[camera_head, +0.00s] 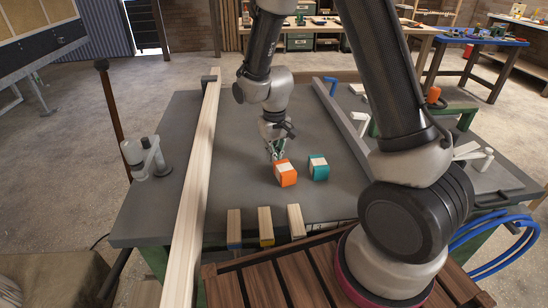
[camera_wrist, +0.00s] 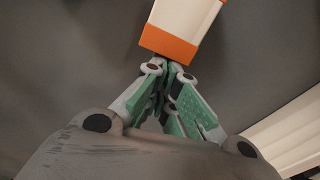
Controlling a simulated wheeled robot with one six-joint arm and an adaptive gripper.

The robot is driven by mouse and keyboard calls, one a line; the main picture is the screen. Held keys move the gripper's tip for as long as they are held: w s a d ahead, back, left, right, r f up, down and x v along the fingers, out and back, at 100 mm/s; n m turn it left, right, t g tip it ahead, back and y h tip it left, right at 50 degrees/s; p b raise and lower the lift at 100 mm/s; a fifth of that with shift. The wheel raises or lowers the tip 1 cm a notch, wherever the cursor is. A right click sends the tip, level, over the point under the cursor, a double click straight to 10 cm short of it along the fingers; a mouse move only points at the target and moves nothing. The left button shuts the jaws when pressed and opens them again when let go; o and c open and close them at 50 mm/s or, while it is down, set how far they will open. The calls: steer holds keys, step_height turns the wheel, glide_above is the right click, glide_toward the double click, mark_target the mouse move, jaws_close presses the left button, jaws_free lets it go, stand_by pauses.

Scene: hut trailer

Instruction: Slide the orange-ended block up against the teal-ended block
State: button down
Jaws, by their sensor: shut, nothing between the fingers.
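The orange-ended block (camera_head: 286,173) lies on the grey tabletop, with a pale wood middle. The teal-ended block (camera_head: 318,168) lies just to its right, with a narrow strip of table showing between them. My gripper (camera_head: 275,157) is shut and empty, low over the table at the upper left of the orange-ended block. In the wrist view the shut fingertips (camera_wrist: 166,68) are at the orange end of the orange-ended block (camera_wrist: 170,45); I cannot tell whether they touch it. The teal-ended block is not in the wrist view.
A long pale timber (camera_head: 194,180) runs along the table's left side. Several wood pieces with coloured ends (camera_head: 265,224) stand at the front edge. A grey rail (camera_head: 342,122) runs along the right. The grey tabletop (camera_head: 240,135) behind the blocks is clear.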

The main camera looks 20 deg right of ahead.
step_height(320, 180, up, 11)
steer(key=w+d+f+m, duration=0.1)
steer(key=w+d+m, duration=0.2)
steer(key=w+m, duration=0.1)
step_height(320, 180, down, 10)
steer(key=shift+w+r, duration=0.1)
steer(key=shift+s+a, duration=0.25)
steer(key=shift+s, duration=0.95)
steer(key=shift+s+a, duration=0.1)
steer(key=shift+s, duration=0.65)
steer(key=shift+s+a, duration=0.15)
steer(key=shift+s, duration=0.7)
